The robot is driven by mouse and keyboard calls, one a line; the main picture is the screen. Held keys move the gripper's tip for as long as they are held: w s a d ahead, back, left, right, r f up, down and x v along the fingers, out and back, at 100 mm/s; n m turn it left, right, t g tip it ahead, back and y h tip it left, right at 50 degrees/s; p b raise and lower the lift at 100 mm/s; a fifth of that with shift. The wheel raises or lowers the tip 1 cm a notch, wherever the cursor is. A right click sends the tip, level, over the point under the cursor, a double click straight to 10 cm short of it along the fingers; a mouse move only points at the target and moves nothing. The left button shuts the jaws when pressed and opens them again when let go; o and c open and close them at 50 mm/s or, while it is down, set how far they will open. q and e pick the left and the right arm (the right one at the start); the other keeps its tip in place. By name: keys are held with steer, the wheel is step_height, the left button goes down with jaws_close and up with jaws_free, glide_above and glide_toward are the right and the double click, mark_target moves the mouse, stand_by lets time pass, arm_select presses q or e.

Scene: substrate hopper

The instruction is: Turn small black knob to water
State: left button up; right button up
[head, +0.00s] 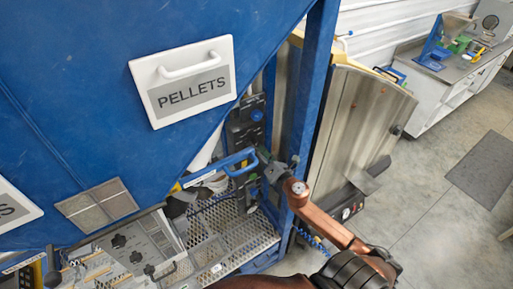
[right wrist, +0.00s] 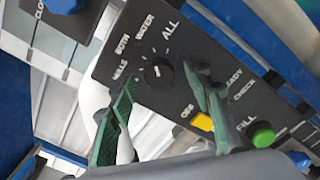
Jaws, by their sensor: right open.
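The small black knob (right wrist: 157,73) sits on a black control panel (right wrist: 112,62) in the right wrist view. The words MILLS, BOTH, WATER and ALL are printed around it. A short white mark shows on its face; I cannot tell exactly which word it points at. My right gripper (right wrist: 163,82) is open, its two greenish fingers on either side of the knob in that view, with no clear contact. In the head view my right gripper (head: 267,166) is small and close to the dark panel (head: 241,132); the knob cannot be made out there. My left gripper is not in view.
A yellow switch (right wrist: 202,122) and a green button (right wrist: 262,136) are on the panel right of the knob. A blue handle (head: 240,158) and a blue post (head: 309,95) are close to my right gripper. A blue hopper (head: 80,95) fills the left. Open floor (head: 430,215) lies right.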

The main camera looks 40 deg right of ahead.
steer(key=s+a, duration=0.1)
steer(key=s, duration=1)
steer(key=shift+a, duration=0.1)
